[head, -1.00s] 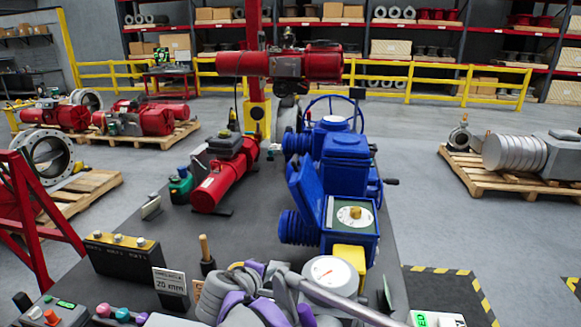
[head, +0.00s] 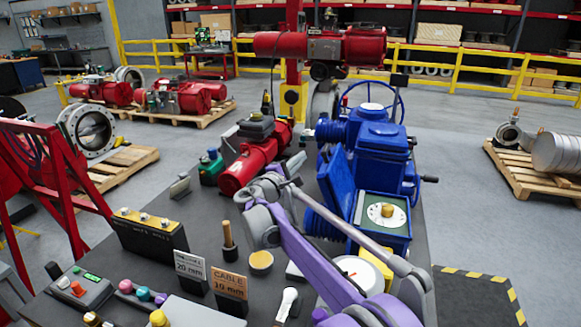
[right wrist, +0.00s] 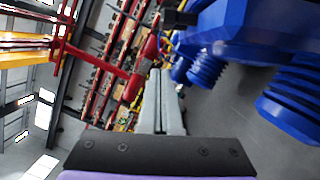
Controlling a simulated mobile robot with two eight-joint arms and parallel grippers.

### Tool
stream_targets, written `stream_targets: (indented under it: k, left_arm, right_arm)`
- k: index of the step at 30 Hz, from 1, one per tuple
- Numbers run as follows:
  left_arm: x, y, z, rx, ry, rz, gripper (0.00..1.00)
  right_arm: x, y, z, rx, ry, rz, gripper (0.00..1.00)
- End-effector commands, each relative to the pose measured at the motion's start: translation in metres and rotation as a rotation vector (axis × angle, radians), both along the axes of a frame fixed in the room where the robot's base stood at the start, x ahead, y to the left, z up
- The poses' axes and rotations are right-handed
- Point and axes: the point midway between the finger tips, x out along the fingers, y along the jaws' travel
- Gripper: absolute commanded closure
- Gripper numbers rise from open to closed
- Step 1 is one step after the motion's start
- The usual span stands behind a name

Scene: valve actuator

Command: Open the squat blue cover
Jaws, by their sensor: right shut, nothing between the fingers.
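The blue valve actuator (head: 384,165) stands on the dark bench. At its near end is a box with a pale dial and yellow knob (head: 387,211). A blue cover panel (head: 337,187) stands raised and tilted along the box's left side, leaving the dial exposed. I take this for the squat blue cover. My right gripper (head: 277,168) is shut and empty, to the left of the raised panel and apart from it in the picture. In the right wrist view its fingers (right wrist: 165,105) point forward, with blue ribbed parts (right wrist: 290,100) to their right. My left gripper is out of view.
A red actuator (head: 255,158) lies left of the blue one. Another red actuator (head: 320,46) hangs behind. A black terminal box (head: 150,233), label cards (head: 229,284) and a wooden-handled tool (head: 229,240) stand at the near left. A round white gauge (head: 352,268) sits before the dial box.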

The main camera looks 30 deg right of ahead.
Motion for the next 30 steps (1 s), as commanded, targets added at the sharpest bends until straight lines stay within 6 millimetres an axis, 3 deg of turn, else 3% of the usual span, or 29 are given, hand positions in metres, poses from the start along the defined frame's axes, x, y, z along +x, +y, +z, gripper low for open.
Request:
stream_targets:
  k: [1, 7, 23, 30]
  left_arm:
    - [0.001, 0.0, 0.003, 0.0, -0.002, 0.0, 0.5]
    - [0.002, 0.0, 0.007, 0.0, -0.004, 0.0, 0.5]
    - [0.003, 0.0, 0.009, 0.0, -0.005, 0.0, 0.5]
    - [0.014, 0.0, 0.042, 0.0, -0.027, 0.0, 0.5]
  right_arm:
    - [0.004, -0.011, 0.003, 0.0, -0.001, -0.004, 1.0]
    - [-0.018, -0.025, 0.013, 0.001, -0.001, -0.002, 1.0]
    - [-0.027, -0.032, 0.017, 0.005, -0.006, 0.0, 1.0]
    - [-0.052, -0.052, 0.043, 0.116, -0.147, -0.003, 1.0]
